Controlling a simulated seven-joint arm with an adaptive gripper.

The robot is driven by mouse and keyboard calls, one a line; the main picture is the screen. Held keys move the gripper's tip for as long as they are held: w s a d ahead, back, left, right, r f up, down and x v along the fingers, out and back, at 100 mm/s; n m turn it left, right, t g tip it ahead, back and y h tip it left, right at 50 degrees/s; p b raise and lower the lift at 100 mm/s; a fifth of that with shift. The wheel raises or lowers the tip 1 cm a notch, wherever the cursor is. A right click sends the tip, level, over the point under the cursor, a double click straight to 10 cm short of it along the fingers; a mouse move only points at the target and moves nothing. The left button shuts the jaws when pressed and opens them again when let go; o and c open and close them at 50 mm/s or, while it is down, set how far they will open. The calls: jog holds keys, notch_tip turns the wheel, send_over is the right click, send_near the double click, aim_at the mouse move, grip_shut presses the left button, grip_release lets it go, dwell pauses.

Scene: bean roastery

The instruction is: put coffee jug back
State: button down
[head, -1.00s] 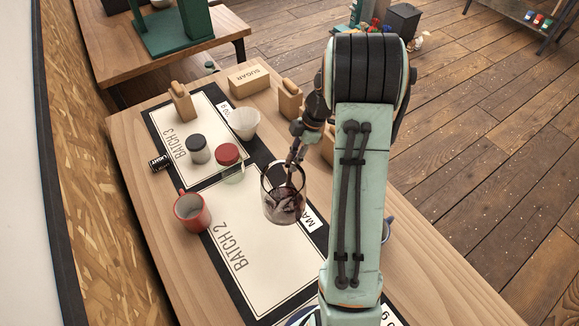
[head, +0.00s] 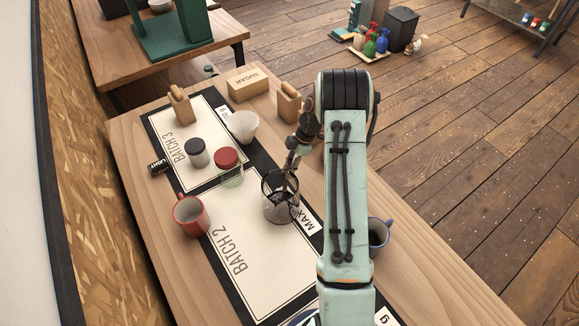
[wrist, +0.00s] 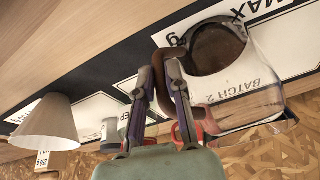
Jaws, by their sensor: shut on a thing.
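The coffee jug (head: 279,211) is clear glass with a dark rim and appears over the BATCH 2 panel of the mat, near its MAX label. It also shows in the wrist view (wrist: 245,95), where I look at its dark round opening. My gripper (head: 291,168) comes from behind the jug in the head view. In the wrist view my gripper (wrist: 160,80) is shut on the jug's brown handle (wrist: 170,88). I cannot tell whether the jug's base touches the mat or hangs just above it.
A red mug (head: 190,215) stands left of the jug. A red-lidded jar (head: 228,160), a dark-lidded jar (head: 196,154) and a white cone (head: 243,126) stand behind it. A blue mug (head: 378,232) is partly behind my arm. The BATCH 2 panel's front is clear.

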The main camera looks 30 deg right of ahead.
jog(key=shift+f, duration=0.1)
jog(key=c, duration=1.1)
grip_release()
jog(key=w+v, duration=0.1)
jog(key=v, duration=1)
jog(key=s+a+r+m+h, duration=0.1)
jog(key=s+a+r+m, duration=0.2)
jog(key=a+r, duration=0.55)
jog(key=s+a+r+m+h, duration=0.1)
jog(key=s+a+r+m, duration=0.35)
jog(key=s+a, duration=0.45)
jog(key=s+a+f+m, duration=0.1)
jog(key=s+a+m, duration=0.1)
jog(key=s, duration=0.2)
jog(key=s+a+f+m+h, duration=0.1)
jog(key=s+a+m, duration=0.1)
jog(key=s, duration=0.3)
jog(key=s+a+f+m, duration=0.1)
jog(key=s+a+m, duration=0.1)
jog(key=s, duration=0.2)
jog(key=shift+s+m+g, duration=0.15)
jog(key=shift+m+g, duration=0.2)
jog(key=shift+g, duration=0.05)
